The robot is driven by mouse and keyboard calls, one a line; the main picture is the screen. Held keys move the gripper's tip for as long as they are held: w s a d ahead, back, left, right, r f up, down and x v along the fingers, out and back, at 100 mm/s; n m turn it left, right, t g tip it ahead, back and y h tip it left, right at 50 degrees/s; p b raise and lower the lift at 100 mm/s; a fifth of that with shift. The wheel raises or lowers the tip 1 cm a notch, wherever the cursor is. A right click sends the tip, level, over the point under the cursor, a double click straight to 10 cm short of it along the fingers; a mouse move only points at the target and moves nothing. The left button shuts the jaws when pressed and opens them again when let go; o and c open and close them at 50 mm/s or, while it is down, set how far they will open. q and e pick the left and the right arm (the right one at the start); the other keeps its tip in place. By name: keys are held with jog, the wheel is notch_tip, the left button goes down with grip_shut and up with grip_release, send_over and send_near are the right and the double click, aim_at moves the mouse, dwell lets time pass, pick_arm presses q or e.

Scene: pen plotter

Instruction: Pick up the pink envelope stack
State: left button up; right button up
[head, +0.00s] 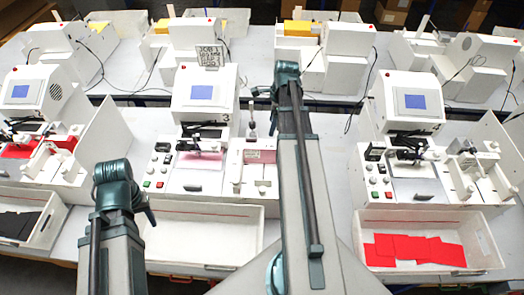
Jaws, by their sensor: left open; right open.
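A pink envelope stack (262,156) sits in the white feeder at the right side of the middle plotter, the one marked 3. A pink sheet (198,161) also shows on that plotter's bed, under the dark pen carriage. My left arm rises from the lower left and ends, as far as I see, at a teal joint in front of the left machine. My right arm reaches up the middle to a teal joint just right of and above the pink stack.
A white tray (160,208) in front of the middle plotter looks empty. The left tray holds black envelopes (18,222); the right tray holds red envelopes (415,250). A left plotter (40,88) and right plotter (412,103) flank the middle one. More machines stand on a table behind.

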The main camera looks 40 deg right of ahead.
aim_at(265, 146)
jog(key=f+b, duration=0.5)
jog(key=a+f+b, duration=0.1)
jog(key=f+b, duration=0.2)
jog(key=shift+w+f, duration=0.2)
jog(key=shift+w, duration=0.2)
jog(key=shift+a+f, duration=0.1)
jog(key=f+b, duration=0.1)
jog(key=b, duration=0.1)
jog(key=f+b, duration=0.1)
jog(key=f, duration=0.1)
jog(key=a+f+b, duration=0.1)
jog(key=f+b, duration=0.1)
jog(key=shift+w+a+b, duration=0.1)
jog(key=shift+w+b, duration=0.2)
jog(key=shift+b, duration=0.05)
jog(key=shift+c, duration=0.2)
grip_shut()
